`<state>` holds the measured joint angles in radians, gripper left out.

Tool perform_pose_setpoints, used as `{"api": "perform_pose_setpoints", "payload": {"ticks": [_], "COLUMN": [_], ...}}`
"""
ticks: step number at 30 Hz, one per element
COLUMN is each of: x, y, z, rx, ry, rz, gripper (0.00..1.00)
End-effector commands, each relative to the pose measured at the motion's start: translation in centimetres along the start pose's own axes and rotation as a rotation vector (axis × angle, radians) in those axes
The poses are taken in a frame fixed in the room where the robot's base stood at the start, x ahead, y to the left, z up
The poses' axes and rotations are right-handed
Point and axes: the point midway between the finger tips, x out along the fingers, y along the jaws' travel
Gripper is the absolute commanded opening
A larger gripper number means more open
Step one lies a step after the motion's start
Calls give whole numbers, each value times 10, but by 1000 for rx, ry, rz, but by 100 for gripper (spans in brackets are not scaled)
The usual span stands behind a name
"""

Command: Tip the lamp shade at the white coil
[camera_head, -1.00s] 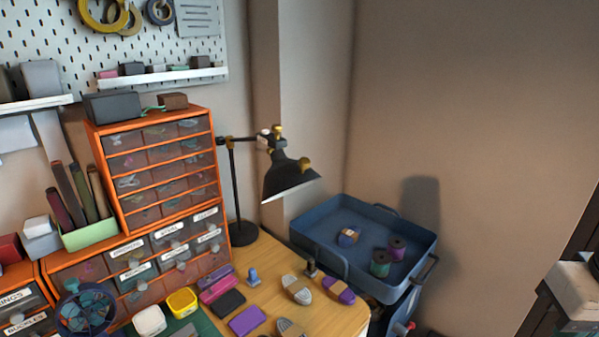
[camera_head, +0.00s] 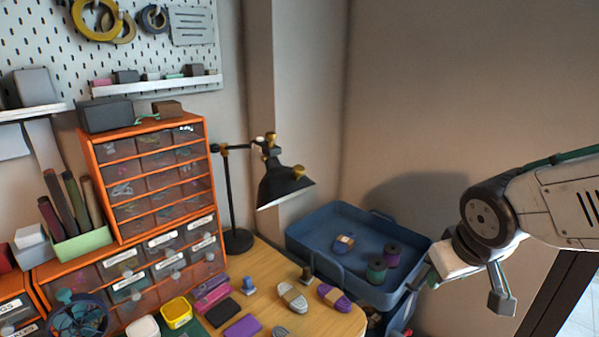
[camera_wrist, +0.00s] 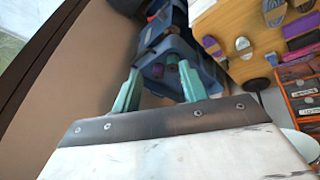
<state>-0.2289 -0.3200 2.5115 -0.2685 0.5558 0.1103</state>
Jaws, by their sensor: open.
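The lamp's round base (camera_head: 238,241) stands on the wooden desk beside the drawers. A whitish-grey coil with a tan band (camera_head: 292,297) lies on the desk in front of the lamp; a similar coil (camera_head: 280,332) is cut off at the bottom edge. My gripper (camera_head: 420,276) is right of the lamp, near the blue tray's right end, well apart from the shade. In the wrist view its teal fingers (camera_wrist: 158,78) are spread and empty.
A blue tray (camera_head: 316,262) holding several spools sits right of the desk. A purple coil (camera_head: 333,297) lies beside the whitish one. Orange drawers (camera_head: 158,190) stand left of the lamp. The wall space above the tray is clear.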

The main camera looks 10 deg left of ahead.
Motion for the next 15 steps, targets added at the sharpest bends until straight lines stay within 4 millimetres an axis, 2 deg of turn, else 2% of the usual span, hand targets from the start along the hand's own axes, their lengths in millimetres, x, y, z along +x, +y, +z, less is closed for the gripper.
{"api": "perform_pose_setpoints", "payload": {"ticks": [1, 3, 6, 8, 11, 15], "x": [13, 25, 32, 30, 16, -22], "y": [-10, -26, -56, -76, -110, -143], "z": [-22, -57, -103, -127, -158, -186], "rx": [-38, -84, -142, -170, -208, -229], "ry": [78, 217, 419, 540, 736, 973], "rz": [-10, -37, -109, -166, -287, -459], "gripper": [43, 43, 43, 43, 43, 43]}}
